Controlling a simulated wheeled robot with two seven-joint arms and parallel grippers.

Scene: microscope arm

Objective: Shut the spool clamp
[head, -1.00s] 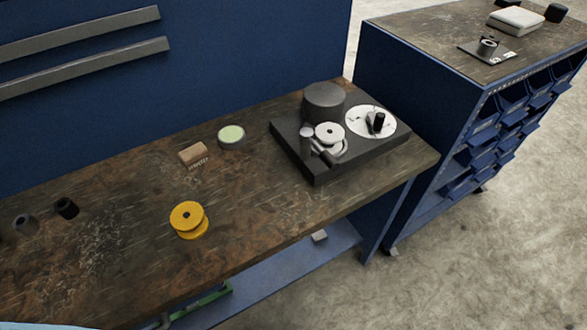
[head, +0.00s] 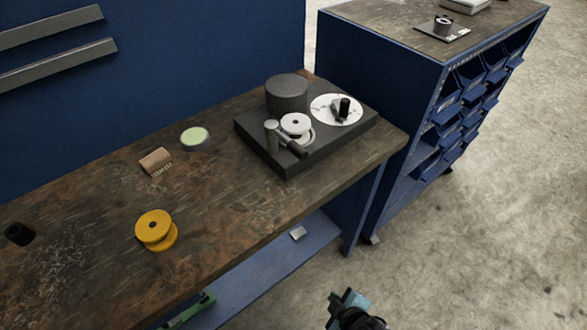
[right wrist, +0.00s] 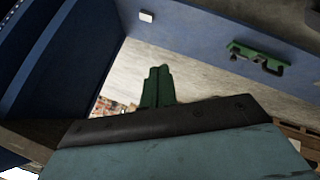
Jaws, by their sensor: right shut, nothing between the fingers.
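The clamp device is a black base plate (head: 262,151) at the far right end of the bench in the head view. On it stand a dark grey cylinder (head: 287,93), a small white spool-like disc (head: 296,123) and a white dial (head: 325,106) with a black knob. A grey post with a dark-ended lever (head: 289,145) lies in front of the small disc; I cannot tell how far it is closed. My right gripper (head: 346,298) is low at the bottom, in front of the bench and well away from the device. Its green fingers (right wrist: 157,86) are together and empty. My left gripper is out of view.
A yellow spool (head: 155,229), a brush-like block (head: 155,160), a pale green-topped tin (head: 194,138) and a black cylinder (head: 19,233) stand on the bench (head: 90,265). A blue bin cabinet (head: 385,95) stands right of it. The floor in front is clear.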

